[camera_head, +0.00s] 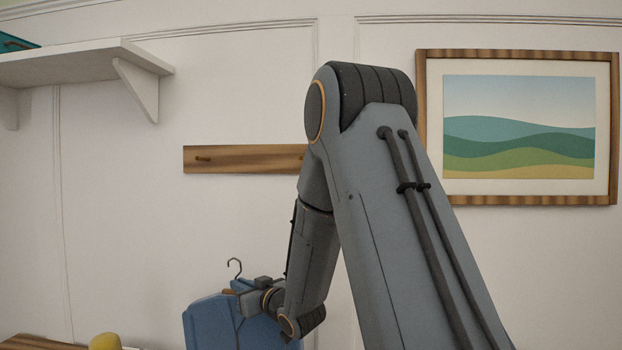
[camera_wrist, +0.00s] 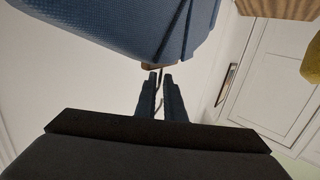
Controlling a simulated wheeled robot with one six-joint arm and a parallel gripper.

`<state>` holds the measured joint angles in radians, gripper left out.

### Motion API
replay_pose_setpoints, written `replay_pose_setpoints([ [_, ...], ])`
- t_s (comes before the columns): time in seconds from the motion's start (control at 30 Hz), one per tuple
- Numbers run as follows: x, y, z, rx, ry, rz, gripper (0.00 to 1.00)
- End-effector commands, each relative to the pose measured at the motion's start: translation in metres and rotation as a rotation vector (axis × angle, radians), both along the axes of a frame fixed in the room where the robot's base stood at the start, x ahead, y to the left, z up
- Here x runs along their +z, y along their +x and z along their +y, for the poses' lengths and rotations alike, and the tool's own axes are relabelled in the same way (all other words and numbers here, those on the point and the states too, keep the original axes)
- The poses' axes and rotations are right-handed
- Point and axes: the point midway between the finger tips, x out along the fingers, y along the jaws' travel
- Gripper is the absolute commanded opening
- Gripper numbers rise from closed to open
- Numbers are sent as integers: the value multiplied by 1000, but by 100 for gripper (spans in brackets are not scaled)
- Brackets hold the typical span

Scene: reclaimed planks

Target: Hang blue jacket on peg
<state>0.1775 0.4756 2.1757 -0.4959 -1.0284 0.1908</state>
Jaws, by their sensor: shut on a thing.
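The blue jacket (camera_head: 212,322) hangs on a hanger with a thin dark hook (camera_head: 234,267) at the lower middle of the head view. My gripper (camera_head: 243,296) is shut on the hanger near its neck, just below the hook. In the wrist view the fingers (camera_wrist: 160,80) close around the hanger's thin stem, and the jacket (camera_wrist: 130,25) fills the top. A wooden peg rail (camera_head: 245,158) is on the wall, well above the jacket.
A white shelf (camera_head: 75,62) with a teal object (camera_head: 15,42) juts out at the upper left. A framed landscape picture (camera_head: 518,125) hangs at the right. A yellow object (camera_head: 105,341) is at the lower left. The wall between jacket and rail is clear.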

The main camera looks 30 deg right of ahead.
Motion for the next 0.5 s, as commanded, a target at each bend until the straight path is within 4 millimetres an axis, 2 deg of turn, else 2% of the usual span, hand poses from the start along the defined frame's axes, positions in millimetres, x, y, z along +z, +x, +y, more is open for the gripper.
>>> replay_pose_setpoints([
  [0.03,30,0,-8,20,-9,-9,0],
  [0.1,58,-2,-15,56,-18,0,0],
  [0.27,118,-13,-35,125,-39,17,0],
  [0.5,204,-43,-75,189,-74,42,0],
])
